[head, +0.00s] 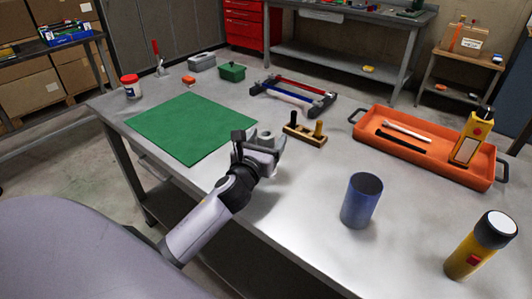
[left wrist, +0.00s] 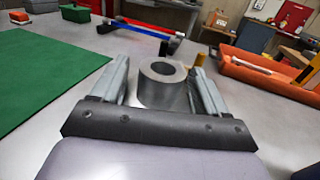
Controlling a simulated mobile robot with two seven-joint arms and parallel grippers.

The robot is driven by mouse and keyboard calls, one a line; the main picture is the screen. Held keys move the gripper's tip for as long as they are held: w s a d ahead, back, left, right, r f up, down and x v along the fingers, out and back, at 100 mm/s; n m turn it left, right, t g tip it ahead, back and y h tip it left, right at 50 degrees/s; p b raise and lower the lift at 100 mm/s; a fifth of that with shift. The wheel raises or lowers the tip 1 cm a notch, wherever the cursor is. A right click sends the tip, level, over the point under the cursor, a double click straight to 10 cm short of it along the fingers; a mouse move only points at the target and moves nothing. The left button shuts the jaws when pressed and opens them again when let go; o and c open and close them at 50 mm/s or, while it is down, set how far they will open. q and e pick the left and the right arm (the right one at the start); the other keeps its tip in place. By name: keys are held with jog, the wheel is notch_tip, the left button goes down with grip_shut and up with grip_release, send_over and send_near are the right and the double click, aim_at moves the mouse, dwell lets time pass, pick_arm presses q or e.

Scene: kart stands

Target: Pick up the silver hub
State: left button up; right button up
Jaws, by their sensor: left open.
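The silver hub (left wrist: 162,88) is a short grey metal cylinder with a round hole in its top. It stands upright on the table between the two fingers of my left gripper in the left wrist view. In the head view the hub (head: 266,137) is partly hidden by the gripper. My left gripper (head: 261,146) is open, low over the table, with a finger on each side of the hub. A gap shows between the hub and each finger. My right gripper is not in view.
A green mat (head: 178,128) lies to the left. A wooden peg block (head: 304,135) and a frame with red and blue bars (head: 292,95) stand beyond. An orange tray (head: 425,145), a blue cup (head: 361,201) and a yellow flashlight (head: 480,247) are to the right.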

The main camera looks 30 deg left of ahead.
pick_arm(q)
jog(key=shift+w+r, duration=0.1)
jog(key=c, duration=1.3)
